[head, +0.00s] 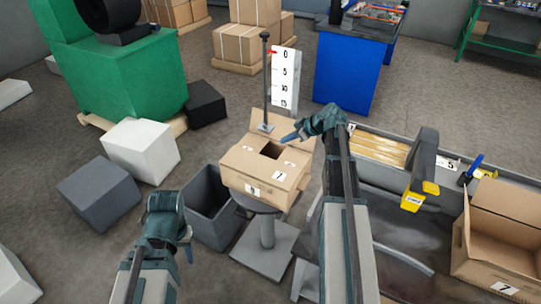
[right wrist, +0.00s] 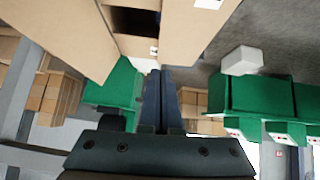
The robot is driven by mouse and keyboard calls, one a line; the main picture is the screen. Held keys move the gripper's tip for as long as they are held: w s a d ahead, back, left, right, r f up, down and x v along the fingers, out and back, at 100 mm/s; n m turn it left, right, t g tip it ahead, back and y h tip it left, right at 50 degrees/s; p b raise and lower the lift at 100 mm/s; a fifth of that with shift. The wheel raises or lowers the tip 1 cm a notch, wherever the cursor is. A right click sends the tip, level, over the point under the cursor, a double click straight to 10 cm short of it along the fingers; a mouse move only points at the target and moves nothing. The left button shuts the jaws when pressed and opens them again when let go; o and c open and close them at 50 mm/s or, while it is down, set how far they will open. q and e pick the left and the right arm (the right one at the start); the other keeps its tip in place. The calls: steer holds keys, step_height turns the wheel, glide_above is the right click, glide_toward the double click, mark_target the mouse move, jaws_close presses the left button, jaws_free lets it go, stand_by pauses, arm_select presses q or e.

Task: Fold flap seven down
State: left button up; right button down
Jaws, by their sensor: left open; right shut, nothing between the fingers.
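An open cardboard box (head: 236,168) sits on a round pedestal in the head view, with a dark opening in its top. A label that looks like a 7 (head: 279,176) is near its front right corner; another number label is on its front. Its rear flap (head: 292,127) stands up; some folded panels lie around the opening. My right gripper (head: 289,138) is shut and empty, above the box's rear right part, fingers pointing left. In the right wrist view its closed fingers (right wrist: 160,95) point toward cardboard (right wrist: 185,30); contact is unclear. My left gripper (head: 189,254) is open, low and left of the pedestal, its fingers mostly hidden.
A grey bin (head: 207,205) stands left of the pedestal. A post with a numbered scale (head: 284,75) rises behind the box. A bench (head: 380,225) on the right carries a tape dispenser (head: 424,165) and another open box (head: 500,235), also labelled 7. White and grey cubes stand left.

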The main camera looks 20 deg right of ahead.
steer(key=b, duration=0.9)
glide_above(270, 159)
step_height(270, 159, down, 9)
steer(key=shift+s+r, duration=0.1)
steer(key=shift+r, duration=0.05)
steer(key=shift+d+f+b, duration=0.1)
steer(key=shift+f+b, duration=0.95)
steer(key=shift+f, duration=0.1)
steer(key=shift+f+b, duration=0.75)
steer(key=shift+b, duration=0.05)
steer(key=shift+d, duration=0.1)
steer(key=shift+s, duration=0.15)
steer(key=shift+r, duration=0.2)
steer(key=shift+w+r+p, duration=0.35)
steer(key=shift+p, duration=0.3)
steer(key=shift+r, duration=0.15)
